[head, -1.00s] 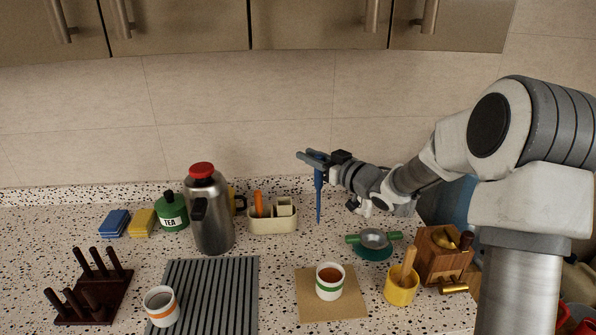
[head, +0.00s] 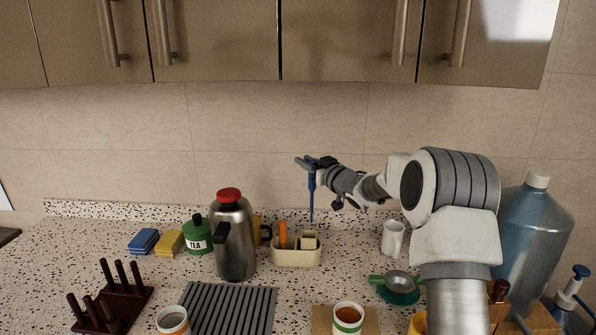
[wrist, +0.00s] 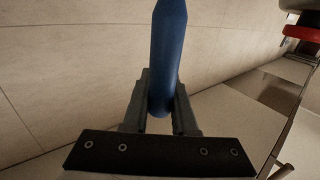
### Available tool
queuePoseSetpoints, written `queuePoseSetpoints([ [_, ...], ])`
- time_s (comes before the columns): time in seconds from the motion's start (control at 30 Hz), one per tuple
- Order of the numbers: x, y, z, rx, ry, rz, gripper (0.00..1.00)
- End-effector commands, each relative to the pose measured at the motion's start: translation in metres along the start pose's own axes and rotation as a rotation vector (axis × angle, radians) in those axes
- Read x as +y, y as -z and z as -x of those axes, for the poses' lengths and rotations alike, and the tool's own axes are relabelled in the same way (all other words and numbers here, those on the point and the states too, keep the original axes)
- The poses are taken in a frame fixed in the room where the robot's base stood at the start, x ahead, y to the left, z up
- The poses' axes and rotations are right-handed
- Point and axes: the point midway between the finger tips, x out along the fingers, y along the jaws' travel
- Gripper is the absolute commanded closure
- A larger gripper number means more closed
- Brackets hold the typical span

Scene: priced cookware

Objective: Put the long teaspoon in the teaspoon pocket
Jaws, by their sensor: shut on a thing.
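The long teaspoon (head: 312,198) is blue and hangs upright from my gripper (head: 306,162), which is shut on its upper part. In the wrist view the blue teaspoon (wrist: 166,62) stands between my gripper's fingers (wrist: 160,105). The cream holder (head: 297,258) stands on the counter near the back wall. An orange-handled item (head: 283,234) stands in its left part, and a cream divided part rises at its right. In the head view the teaspoon's lower end shows just above the holder's right part, apart from it. The pocket insides are hidden.
A steel flask with a red lid (head: 234,240) stands left of the holder. A green tea canister (head: 197,236) and sponges (head: 170,242) are further left. A white jug (head: 393,238) and a strainer on a green base (head: 398,287) are to the right.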

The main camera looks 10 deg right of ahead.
Motion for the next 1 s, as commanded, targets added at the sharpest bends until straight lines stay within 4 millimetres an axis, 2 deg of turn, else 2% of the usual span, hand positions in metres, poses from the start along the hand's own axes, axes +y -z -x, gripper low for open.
queuePoseSetpoints([
  [0.27,0.010,-0.001,-0.003,0.005,-0.019,0.000,1.00],
  [0.47,0.010,-0.014,-0.003,0.004,-0.019,0.000,1.00],
  [1.0,0.010,-0.086,-0.004,0.005,-0.019,0.000,1.00],
])
